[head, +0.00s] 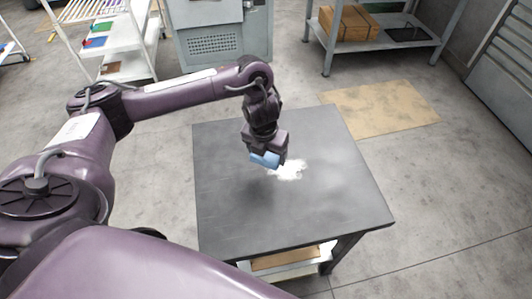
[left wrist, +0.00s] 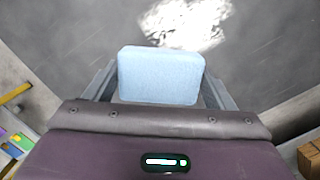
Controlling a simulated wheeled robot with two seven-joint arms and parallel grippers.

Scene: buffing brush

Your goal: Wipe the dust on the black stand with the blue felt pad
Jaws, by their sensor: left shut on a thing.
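The black stand (head: 335,205) is a dark square-topped table in the middle of the head view. A white patch of dust (head: 289,169) lies near the middle of its top; it also shows at the top of the left wrist view (left wrist: 187,20). My left gripper (head: 266,157) is shut on the blue felt pad (head: 264,159), which shows between the fingers in the left wrist view (left wrist: 160,76). The pad is just left of the dust in the head view. I cannot tell whether it touches the top. My right gripper is not in view.
A lower shelf (head: 300,268) shows under the stand's front. A tan mat (head: 382,108) lies on the floor behind it at the right. A grey cabinet (head: 222,30), a white rack (head: 130,50) and a shelf with a cardboard box (head: 348,22) stand farther back.

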